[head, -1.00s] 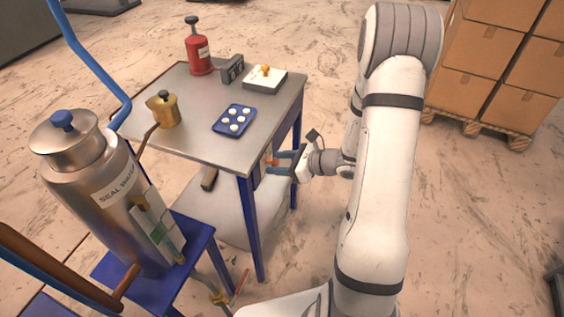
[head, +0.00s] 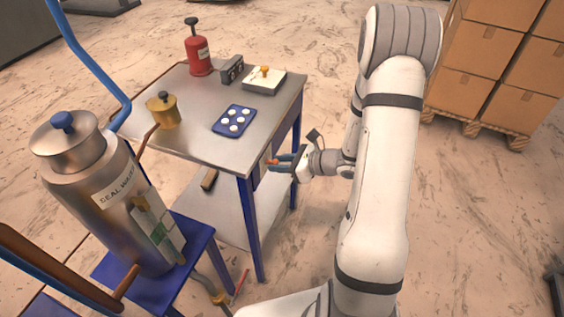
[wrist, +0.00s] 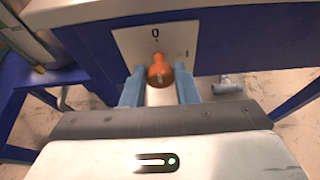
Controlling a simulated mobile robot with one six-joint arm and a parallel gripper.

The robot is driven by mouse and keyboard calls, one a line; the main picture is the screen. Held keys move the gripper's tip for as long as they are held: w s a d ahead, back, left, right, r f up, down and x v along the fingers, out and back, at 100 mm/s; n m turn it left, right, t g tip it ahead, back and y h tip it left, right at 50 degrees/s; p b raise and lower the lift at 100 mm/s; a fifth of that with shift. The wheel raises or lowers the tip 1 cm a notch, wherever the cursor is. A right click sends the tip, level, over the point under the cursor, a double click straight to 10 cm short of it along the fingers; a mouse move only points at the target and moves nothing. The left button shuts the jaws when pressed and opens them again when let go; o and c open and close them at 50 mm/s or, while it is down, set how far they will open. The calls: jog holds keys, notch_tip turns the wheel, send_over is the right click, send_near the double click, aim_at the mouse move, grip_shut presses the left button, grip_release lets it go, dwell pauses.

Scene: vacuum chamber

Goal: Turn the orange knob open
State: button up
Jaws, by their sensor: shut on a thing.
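The orange knob (wrist: 159,72) sits on a white plate (wrist: 128,42) on the table's side in the wrist view. The plate has a "0" mark above the knob and an "I" mark to its upper right. The knob's narrow end points up toward the "0". My gripper (wrist: 160,88) has its blue fingers on either side of the knob and is shut on it. In the head view my gripper (head: 282,163) is at the table's right side, with a small orange bit of the knob (head: 270,162) at its fingertips; the plate is hidden there.
The metal table (head: 185,140) carries a red canister (head: 198,55), a brass pot (head: 163,112), a blue tray (head: 246,112) and a white box (head: 277,82). A steel tank (head: 105,215) stands at left. Boxes (head: 490,50) stand at right.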

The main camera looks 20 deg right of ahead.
jog(key=shift+a+r, duration=0.1)
jog(key=m+g+p, duration=0.1)
jog(key=p, duration=0.1)
jog(key=m+y+p, duration=0.1)
jog(key=p, duration=0.1)
jog(key=shift+w+r+m+g, duration=0.1)
jog(key=shift+w+m+g, duration=0.05)
jog(key=shift+m+g, duration=0.25)
jog(key=m+y+p, duration=0.1)
jog(key=m+g+y+p, duration=0.1)
jog(key=m+p, duration=0.1)
jog(key=shift+w+f, duration=0.1)
jog(key=shift+f, duration=0.1)
jog(key=m, duration=0.1)
jog(key=m+y+p, duration=0.1)
jog(key=m+g, duration=0.1)
jog(key=shift+w+d+f+m+y+p, duration=0.1)
jog(key=shift+d+f+m+y+p, duration=0.1)
jog(key=shift+f+m+y+p, duration=0.15)
jog(key=shift+f+m+y, duration=0.1)
jog(key=shift+m+y, duration=0.85)
jog(key=shift+m, duration=0.9)
jog(key=o, duration=1)
jog(key=shift+d, duration=0.1)
